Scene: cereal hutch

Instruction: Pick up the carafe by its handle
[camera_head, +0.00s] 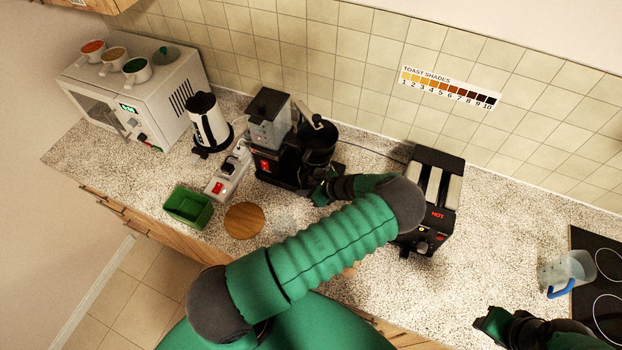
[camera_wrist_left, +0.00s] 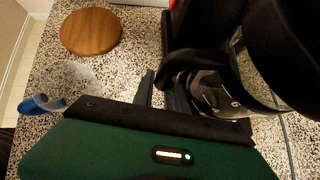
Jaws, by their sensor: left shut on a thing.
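The coffee maker (camera_head: 279,160) stands at the back of the counter, with a dark round part on its right side. The carafe shows best in the wrist view, with clear glass (camera_wrist_left: 222,90) and a black handle (camera_wrist_left: 188,64). My left gripper (camera_head: 322,190) is at the front of the coffee maker, shut on the carafe handle; its fingers also show in the wrist view (camera_wrist_left: 160,92). In the head view my gripper and the machine hide most of the carafe. I cannot tell whether it is lifted. My right gripper (camera_head: 487,321) is far right, away from it.
A round wooden board (camera_head: 244,221), a green bin (camera_head: 188,207), a power strip (camera_head: 227,174) and a kettle (camera_head: 208,122) stand to the left. A toaster (camera_head: 432,195) is right. A clear pitcher with a blue handle (camera_head: 566,270) is by the cooktop (camera_head: 598,245).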

